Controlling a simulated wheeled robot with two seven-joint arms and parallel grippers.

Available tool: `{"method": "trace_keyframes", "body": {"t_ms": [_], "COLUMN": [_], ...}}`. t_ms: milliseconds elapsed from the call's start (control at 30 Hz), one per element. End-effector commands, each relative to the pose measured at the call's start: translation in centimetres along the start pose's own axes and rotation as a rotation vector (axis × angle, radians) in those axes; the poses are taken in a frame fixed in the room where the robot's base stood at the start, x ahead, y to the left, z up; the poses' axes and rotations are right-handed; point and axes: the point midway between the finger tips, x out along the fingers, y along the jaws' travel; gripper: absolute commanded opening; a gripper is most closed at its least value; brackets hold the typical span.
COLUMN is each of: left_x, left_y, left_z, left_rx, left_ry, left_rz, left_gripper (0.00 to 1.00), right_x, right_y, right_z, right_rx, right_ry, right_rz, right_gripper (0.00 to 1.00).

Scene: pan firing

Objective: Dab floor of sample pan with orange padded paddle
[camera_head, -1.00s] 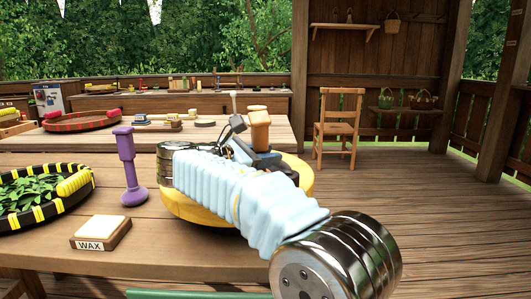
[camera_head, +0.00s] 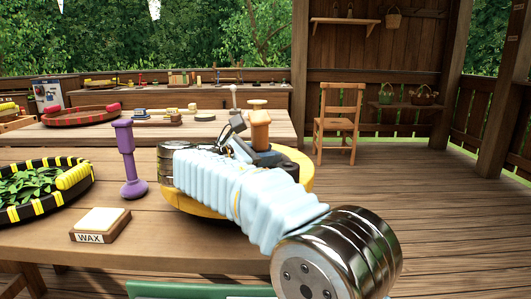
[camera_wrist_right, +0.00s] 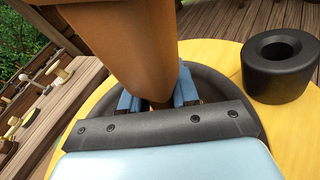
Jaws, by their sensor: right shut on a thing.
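The orange paddle (camera_head: 260,132) stands roughly upright over a yellow round piece (camera_head: 300,187) on the near table. In the right wrist view the orange paddle (camera_wrist_right: 135,45) is large, between the blue fingertips of my right gripper (camera_wrist_right: 158,97), which is shut on it. Below it lies a dark round surface inside the yellow piece (camera_wrist_right: 228,58). The paddle's lower end is hidden by the gripper, so I cannot tell whether it touches. I cannot tell for certain whether this yellow piece is the sample pan. My left gripper is out of view.
A black ring-shaped cup (camera_wrist_right: 281,62) sits on the yellow piece. To the left stand a purple paddle (camera_head: 127,160), a WAX block (camera_head: 100,225) and a black-and-yellow pan (camera_head: 38,212) of leaves. A red-rimmed pan (camera_head: 82,117) and brushes are on the table behind.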

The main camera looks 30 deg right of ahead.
Motion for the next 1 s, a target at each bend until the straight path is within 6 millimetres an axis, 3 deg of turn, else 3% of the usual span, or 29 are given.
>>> {"method": "trace_keyframes", "body": {"t_ms": [467,1000], "left_x": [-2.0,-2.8], "left_y": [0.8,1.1], "left_z": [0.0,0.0], "left_rx": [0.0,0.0], "left_ry": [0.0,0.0], "left_rz": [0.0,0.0], "left_gripper": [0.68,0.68], "right_x": [-1.8,-2.7], "right_y": [1.5,2.2], "right_z": [-0.3,-0.8], "right_rx": [-0.001,0.0], "right_ry": [-0.002,-0.002], "right_rz": [0.001,0.001], "right_gripper": [0.0,0.0]}}
